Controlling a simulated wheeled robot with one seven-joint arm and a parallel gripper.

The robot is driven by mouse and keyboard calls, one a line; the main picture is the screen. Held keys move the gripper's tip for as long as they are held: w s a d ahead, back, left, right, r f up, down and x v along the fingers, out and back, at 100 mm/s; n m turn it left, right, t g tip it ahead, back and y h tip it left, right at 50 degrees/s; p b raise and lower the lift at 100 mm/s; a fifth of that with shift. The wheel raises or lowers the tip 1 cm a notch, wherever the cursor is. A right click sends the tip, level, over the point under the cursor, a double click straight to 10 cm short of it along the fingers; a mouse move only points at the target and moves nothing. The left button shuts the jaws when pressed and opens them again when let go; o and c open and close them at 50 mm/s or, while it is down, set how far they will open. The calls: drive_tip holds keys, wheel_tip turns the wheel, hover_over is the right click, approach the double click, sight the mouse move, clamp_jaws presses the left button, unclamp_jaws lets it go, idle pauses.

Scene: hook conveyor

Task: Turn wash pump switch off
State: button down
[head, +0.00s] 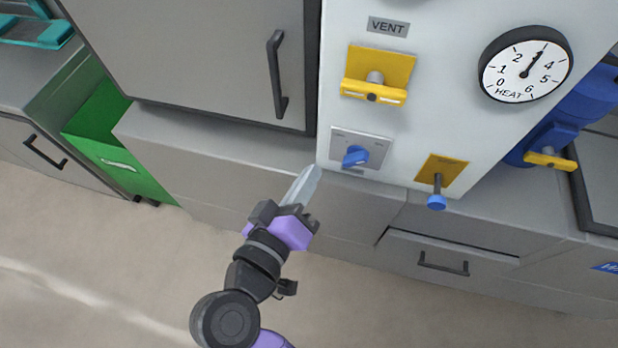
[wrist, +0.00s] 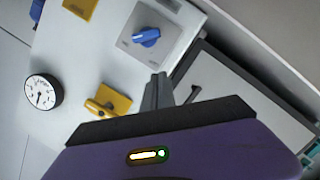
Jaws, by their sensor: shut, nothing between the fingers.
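A blue rotary knob (head: 355,156) sits on a grey square plate (head: 376,147) low on the white panel, and I take it for the wash pump switch; its label is too small to read. In the wrist view the blue knob (wrist: 147,37) is on its grey plate (wrist: 137,17) near the top. My gripper (head: 312,172) is shut and empty, its fingertips below and left of the plate, apart from the knob as far as I can tell. The shut fingers also show in the wrist view (wrist: 158,80), pointing towards the panel.
Above the knob is a yellow handle (head: 373,94) under the VENT label (head: 388,27). Right of it, a blue-tipped lever (head: 437,202) hangs from a yellow plate. A HEAT dial (head: 525,65) is at upper right. Grey cabinets (head: 210,55) stand left; open floor lies below.

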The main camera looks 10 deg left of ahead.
sight(356, 157)
drive_tip(key=p+x, duration=0.1)
drive_tip(key=x, duration=0.6)
drive_tip(key=shift+d+f, duration=1.4)
drive_tip(key=shift+f, duration=0.05)
